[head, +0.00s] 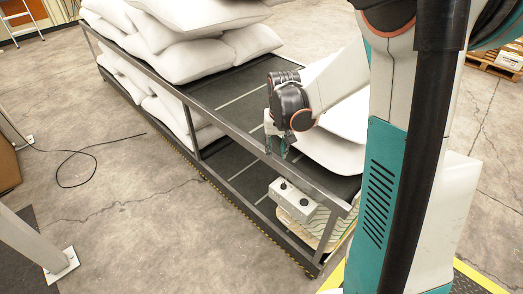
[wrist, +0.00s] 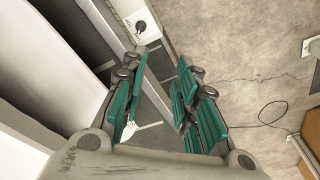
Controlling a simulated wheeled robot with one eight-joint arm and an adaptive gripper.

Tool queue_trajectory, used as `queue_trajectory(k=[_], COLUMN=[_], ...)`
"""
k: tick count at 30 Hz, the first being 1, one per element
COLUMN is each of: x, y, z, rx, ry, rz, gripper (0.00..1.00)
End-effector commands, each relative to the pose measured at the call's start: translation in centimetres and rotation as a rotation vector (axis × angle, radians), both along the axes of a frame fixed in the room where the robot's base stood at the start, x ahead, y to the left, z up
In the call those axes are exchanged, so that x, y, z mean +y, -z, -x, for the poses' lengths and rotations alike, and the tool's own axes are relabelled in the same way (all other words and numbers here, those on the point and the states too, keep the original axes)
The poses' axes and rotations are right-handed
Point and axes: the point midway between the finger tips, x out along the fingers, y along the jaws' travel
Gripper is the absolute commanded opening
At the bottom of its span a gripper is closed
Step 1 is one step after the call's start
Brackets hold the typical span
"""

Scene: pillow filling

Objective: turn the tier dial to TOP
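A pale control box (head: 291,201) with dark knobs on its face is mounted at the near corner of the rack, below the upper rail. The wrist view shows part of the box (wrist: 125,14) and one black knob (wrist: 141,26) at the top. Any lettering is too small to read, so I cannot tell which knob is the tier dial or its setting. My gripper (head: 277,148) is above the upper rail, up and left of the box. In the wrist view, its green fingers (wrist: 161,66) are apart with nothing between them. The knob lies beyond the fingertips, not touched.
The metal rack (head: 245,142) has two dark shelves with stacked white pillows (head: 190,40) at the far end. A white pillow (head: 335,150) lies close beside my arm. The rail runs between gripper and box. A cable (head: 75,165) lies on the otherwise open floor at left.

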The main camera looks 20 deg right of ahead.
Motion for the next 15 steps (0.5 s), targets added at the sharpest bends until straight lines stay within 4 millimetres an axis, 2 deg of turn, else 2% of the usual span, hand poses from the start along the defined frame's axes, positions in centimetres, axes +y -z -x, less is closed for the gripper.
queue_trajectory(k=[1,6,9,15], x=[-0.9,-2.9,-3.7,-4.3], y=[1.1,4.9,6.5,8.2], z=[-0.7,-1.6,-1.8,-1.9], rx=[0.021,0.083,0.107,0.128], ry=[0.026,0.103,0.132,0.158], rz=[-0.006,-0.027,-0.034,-0.040], gripper=[0.28,0.28,0.28,0.28])
